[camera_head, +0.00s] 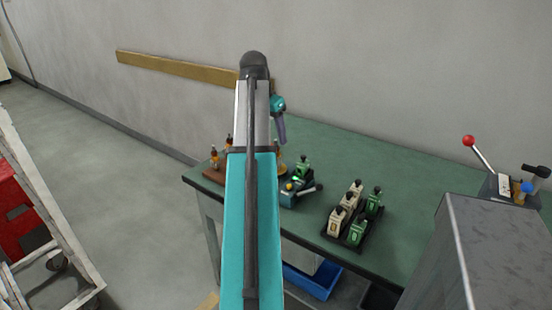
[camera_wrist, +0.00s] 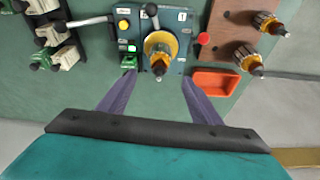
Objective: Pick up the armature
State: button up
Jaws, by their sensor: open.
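An armature (camera_wrist: 160,48) with an orange-yellow winding and a dark shaft sits in a blue-green winding machine (camera_wrist: 128,20) in the wrist view. Two more armatures, one upper (camera_wrist: 265,22) and one lower (camera_wrist: 245,58), stand on a brown wooden board (camera_wrist: 215,20) to the right. My gripper (camera_wrist: 158,78) is open and empty, its purple fingers apart just below the machine's armature in the picture. In the head view the machine (camera_head: 296,190) shows beside my arm, which partly hides that area; armatures on the board (camera_head: 215,157) show left of my arm.
A small orange-red tray (camera_wrist: 215,82) lies near the machine. A grey cabinet (camera_head: 480,250) stands at the right front.

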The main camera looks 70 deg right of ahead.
aim_at(278, 152)
jog(key=shift+x, duration=2.05)
jog(key=shift+f, duration=0.1)
jog(key=shift+p+x, duration=0.3)
jog(key=shift+x, duration=2.15)
jog(key=shift+s, duration=0.15)
jog(key=shift+c, duration=0.6)
jog(key=c, duration=1.3)
jog(key=shift+r, duration=0.2)
jog(key=shift+r, duration=4.85)
